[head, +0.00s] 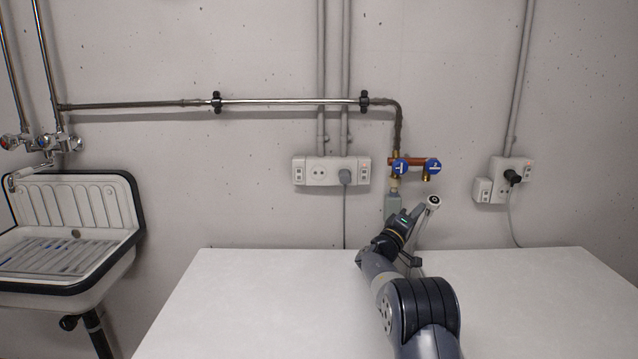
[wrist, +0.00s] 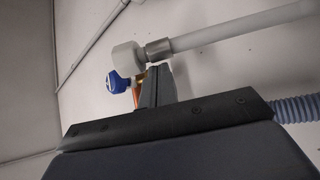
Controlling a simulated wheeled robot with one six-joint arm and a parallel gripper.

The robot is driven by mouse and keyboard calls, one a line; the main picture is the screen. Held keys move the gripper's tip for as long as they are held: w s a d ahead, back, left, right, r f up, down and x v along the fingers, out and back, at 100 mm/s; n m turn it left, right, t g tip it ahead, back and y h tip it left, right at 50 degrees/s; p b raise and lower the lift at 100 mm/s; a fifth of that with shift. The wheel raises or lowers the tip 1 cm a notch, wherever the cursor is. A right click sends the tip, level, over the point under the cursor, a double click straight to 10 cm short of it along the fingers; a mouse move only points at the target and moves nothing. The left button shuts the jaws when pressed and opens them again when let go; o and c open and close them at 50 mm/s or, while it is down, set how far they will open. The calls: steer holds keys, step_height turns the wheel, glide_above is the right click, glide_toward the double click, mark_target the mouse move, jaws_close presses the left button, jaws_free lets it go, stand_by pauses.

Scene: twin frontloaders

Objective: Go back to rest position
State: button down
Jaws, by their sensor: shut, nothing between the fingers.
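My gripper (head: 404,218) is raised over the back of the white top, in front of the wall. In the wrist view its dark fingers (wrist: 157,86) are together with nothing seen between them. A pale hose end with a round cap (head: 433,202) stands just right of my gripper in the head view. In the wrist view a white tube with a metal collar (wrist: 158,49) and a pale end piece (wrist: 126,59) passes close beyond the fingers. Whether it touches them I cannot tell.
Blue-handled taps (head: 416,166) are on the wall behind my gripper; one blue handle (wrist: 119,83) shows in the wrist view. A ribbed hose (wrist: 298,108) is at right there. The white top (head: 260,300) is clear left of my arm. A sink (head: 75,235) hangs far left.

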steer(key=w+p, duration=0.1)
steer(key=p, duration=0.2)
steer(key=r+n+p, duration=0.1)
steer(key=p, duration=0.2)
steer(key=shift+w+d+r+y, duration=0.2)
steer(key=shift+w+d+y, duration=0.1)
steer(key=shift+w+d, duration=0.05)
steer(key=shift+w+p, duration=0.2)
steer(key=shift+p, duration=0.65)
